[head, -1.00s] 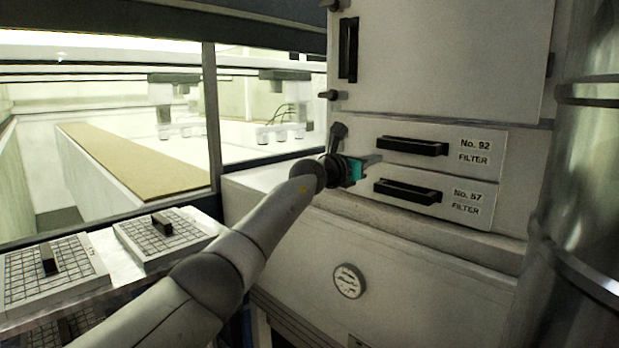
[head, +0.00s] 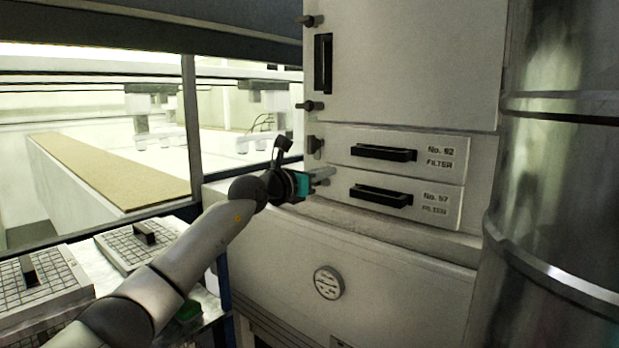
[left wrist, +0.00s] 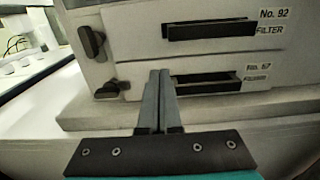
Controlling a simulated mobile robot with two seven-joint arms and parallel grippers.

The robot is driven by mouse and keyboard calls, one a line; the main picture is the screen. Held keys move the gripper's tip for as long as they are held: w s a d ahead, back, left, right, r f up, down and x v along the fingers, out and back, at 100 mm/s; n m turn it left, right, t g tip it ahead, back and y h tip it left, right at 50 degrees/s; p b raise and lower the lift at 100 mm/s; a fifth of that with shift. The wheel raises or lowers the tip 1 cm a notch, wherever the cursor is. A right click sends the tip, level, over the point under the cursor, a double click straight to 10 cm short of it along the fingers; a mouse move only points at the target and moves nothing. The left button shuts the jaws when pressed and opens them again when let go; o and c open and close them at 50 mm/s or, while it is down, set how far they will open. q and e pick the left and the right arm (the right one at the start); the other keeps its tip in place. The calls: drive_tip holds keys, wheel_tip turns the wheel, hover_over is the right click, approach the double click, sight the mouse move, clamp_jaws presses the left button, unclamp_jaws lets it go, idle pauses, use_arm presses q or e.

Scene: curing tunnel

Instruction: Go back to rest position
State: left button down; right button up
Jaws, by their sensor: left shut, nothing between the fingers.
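My left gripper (head: 326,175) is in front of the grey cabinet, just left of two filter drawers. Its fingers are shut with nothing between them; they also show together in the left wrist view (left wrist: 160,90). The upper drawer, No. 92 (head: 440,150), and the lower drawer, No. 57 (head: 434,197), are both flush in the cabinet, each with a black handle. In the left wrist view the fingers overlap the left part of the lower drawer front (left wrist: 215,82). I cannot tell their exact distance from it. My right gripper is out of view.
A cabinet door (head: 410,60) is above the drawers. A large metal cylinder (head: 560,150) stands at the right. Gridded plates with black handles (head: 40,285) lie at the lower left. A glazed tunnel with a tan belt (head: 105,170) is behind them.

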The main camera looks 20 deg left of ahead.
use_arm(q)
drive_tip(key=shift+b+v, duration=0.6)
drive_tip(key=shift+v, duration=1.8)
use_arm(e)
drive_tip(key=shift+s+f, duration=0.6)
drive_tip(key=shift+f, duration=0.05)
